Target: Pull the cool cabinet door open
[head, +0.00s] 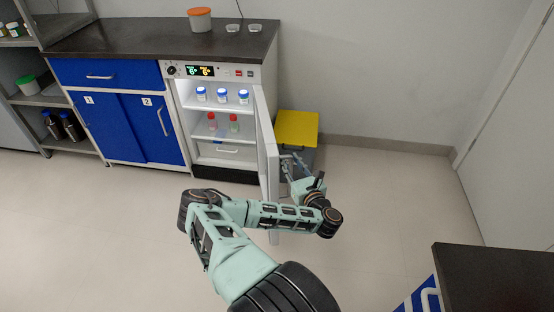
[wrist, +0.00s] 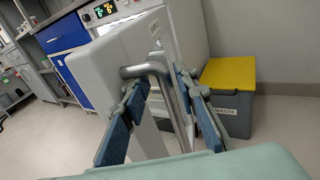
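The cool cabinet (head: 222,158) stands at the end of the counter. Its white door (head: 267,150) is swung wide open toward me, showing the lit shelves inside. In the wrist view the door (wrist: 115,58) fills the upper middle, and its grey bar handle (wrist: 158,68) sticks out from its outer face. My gripper (head: 291,165) is on the outer side of the door, at the handle. In the wrist view my gripper (wrist: 160,88) has its blue-padded fingers apart, one on each side of the handle, with gaps visible. The handle's lower end is partly hidden.
A grey waste bin with a yellow lid (head: 297,128) stands right behind the door. Several bottles (head: 222,96) stand on the cabinet shelves. A blue cupboard (head: 125,125) adjoins at left. A dark-topped bench (head: 500,280) is at lower right. The floor (head: 390,200) between is clear.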

